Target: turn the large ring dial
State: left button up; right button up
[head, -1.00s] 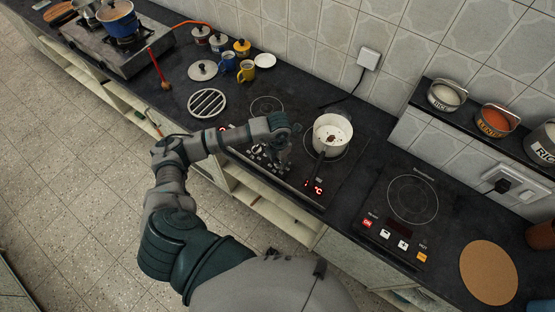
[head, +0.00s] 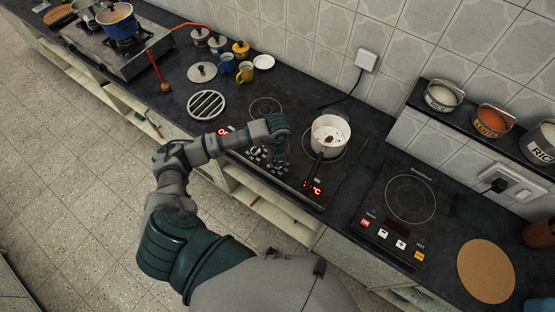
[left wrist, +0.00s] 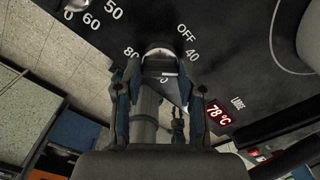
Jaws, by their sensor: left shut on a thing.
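A red display marked LARGE (left wrist: 219,113) reads 78 °C. In the head view my left gripper (head: 280,150) points down at the hob's front controls, and my wrist hides most of the dial there. My right gripper is not in view.
A white saucepan (head: 323,126) stands on the hob just right of my gripper, its dark handle toward the front edge. A second hob (head: 410,198) and a cork mat (head: 487,270) lie further right. Mugs (head: 245,72) and a round rack (head: 206,104) are to the left.

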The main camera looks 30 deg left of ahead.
pick_arm(q)
jog(key=n, duration=0.2)
jog(key=n+p, duration=0.1)
jog(key=n, duration=0.2)
jog(key=shift+w+r+n+p, duration=0.25)
jog(key=shift+r+n+p, duration=0.05)
jog(key=shift+p, duration=0.05)
jog(key=shift+a+n+p, duration=0.1)
jog(key=shift+n+p, duration=0.6)
jog(key=shift+n, duration=1)
jog(key=shift+f+n, duration=0.1)
jog(key=shift+n, duration=0.2)
jog(key=o, duration=1.1)
jog(key=shift+o, duration=0.2)
jog(key=shift+f, duration=0.15)
